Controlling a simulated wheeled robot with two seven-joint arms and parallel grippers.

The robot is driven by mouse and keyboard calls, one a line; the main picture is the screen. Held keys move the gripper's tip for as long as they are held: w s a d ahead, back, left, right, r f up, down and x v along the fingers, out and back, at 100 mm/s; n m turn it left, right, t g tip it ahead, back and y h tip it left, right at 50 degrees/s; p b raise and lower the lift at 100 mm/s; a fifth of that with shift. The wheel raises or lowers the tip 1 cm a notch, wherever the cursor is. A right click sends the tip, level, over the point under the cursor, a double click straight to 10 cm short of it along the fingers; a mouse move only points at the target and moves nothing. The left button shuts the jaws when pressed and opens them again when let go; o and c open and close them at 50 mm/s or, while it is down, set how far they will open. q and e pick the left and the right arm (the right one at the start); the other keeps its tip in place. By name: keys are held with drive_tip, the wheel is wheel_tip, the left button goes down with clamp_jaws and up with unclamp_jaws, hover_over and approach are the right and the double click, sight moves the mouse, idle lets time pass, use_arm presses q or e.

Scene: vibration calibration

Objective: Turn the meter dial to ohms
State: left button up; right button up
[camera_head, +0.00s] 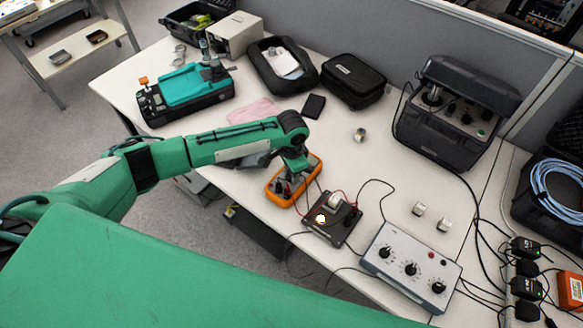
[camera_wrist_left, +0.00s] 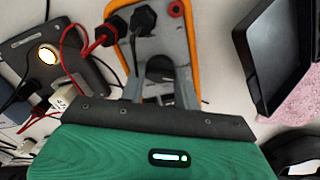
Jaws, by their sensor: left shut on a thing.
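The meter (camera_head: 302,186) is an orange-edged handheld unit on the table's near edge, in the middle of the head view. In the left wrist view the meter (camera_wrist_left: 191,45) shows its grey face, with red and black plugs (camera_wrist_left: 128,27) in its sockets. My left gripper (camera_head: 296,168) is directly over the meter. In the left wrist view its fingers (camera_wrist_left: 160,85) reach down to the meter's face and are shut on the dial, which is mostly hidden between them. The dial's setting cannot be read. My right gripper is in neither view.
A dark board with a lit round lamp (camera_head: 331,217) lies right of the meter, joined by leads. A grey box with several knobs (camera_head: 411,266) stands further right. A black pouch (camera_head: 353,81) and a pink cloth (camera_head: 252,111) lie behind. The table's middle is mostly clear.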

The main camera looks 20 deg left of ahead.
use_arm(q)
drive_tip(key=shift+r+m+p, duration=0.15)
drive_tip(key=shift+m+p, duration=0.45)
drive_tip(key=shift+m, duration=0.6)
drive_tip(key=shift+m+p, duration=0.4)
drive_tip(key=shift+m, duration=0.7)
drive_tip(key=o, duration=1)
drive_tip(key=shift+c, duration=0.2)
wheel_tip(320, 180, up, 14)
drive_tip(key=b, duration=0.2)
drive_tip(key=shift+f, duration=0.2)
